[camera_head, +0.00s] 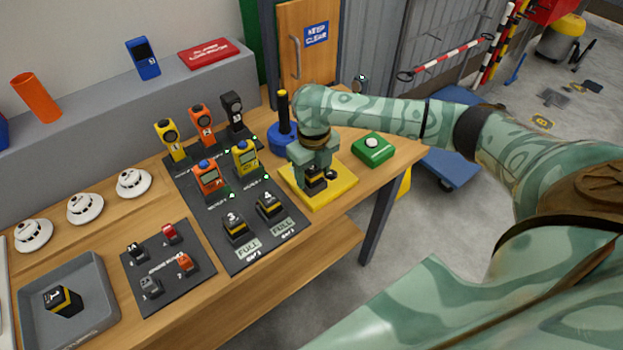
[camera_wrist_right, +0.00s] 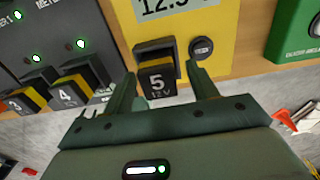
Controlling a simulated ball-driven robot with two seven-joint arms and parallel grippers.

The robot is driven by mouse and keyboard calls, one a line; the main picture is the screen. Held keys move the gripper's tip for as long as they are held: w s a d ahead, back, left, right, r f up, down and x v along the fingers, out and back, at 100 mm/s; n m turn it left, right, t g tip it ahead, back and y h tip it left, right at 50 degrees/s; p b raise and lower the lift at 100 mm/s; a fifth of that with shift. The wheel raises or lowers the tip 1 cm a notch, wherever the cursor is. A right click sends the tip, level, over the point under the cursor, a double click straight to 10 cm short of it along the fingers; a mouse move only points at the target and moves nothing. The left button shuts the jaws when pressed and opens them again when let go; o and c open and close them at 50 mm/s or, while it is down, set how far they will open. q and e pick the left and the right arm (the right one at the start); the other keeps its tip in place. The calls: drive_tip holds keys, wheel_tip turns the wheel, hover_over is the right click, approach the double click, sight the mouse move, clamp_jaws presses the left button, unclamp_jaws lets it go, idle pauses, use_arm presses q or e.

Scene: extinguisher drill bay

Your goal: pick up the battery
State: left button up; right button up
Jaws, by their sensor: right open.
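A black battery with a yellow band, marked 5 12V, sits in a slot of the yellow tester (camera_head: 330,194); the battery (camera_wrist_right: 158,82) shows clearly in the right wrist view. My right gripper (camera_wrist_right: 160,74) is open, with one finger on each side of this battery. In the head view the right gripper (camera_head: 315,176) is over the tester and partly hides the battery. Similar batteries 3 (camera_head: 237,228) and 4 (camera_head: 270,206) stand on the dark mat, and battery 1 (camera_head: 64,301) lies in the grey tray. My left gripper is not in view.
A green box with a white button (camera_head: 373,149) stands right of the tester, and a blue base with a black post (camera_head: 283,132) is behind it. Orange and yellow meters (camera_head: 209,177) stand on the mat at left. The table's front edge is close to the tester.

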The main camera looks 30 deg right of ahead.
drive_tip(key=c, duration=1.3)
drive_tip(key=shift+o, duration=0.2)
drive_tip(key=shift+r, duration=0.1)
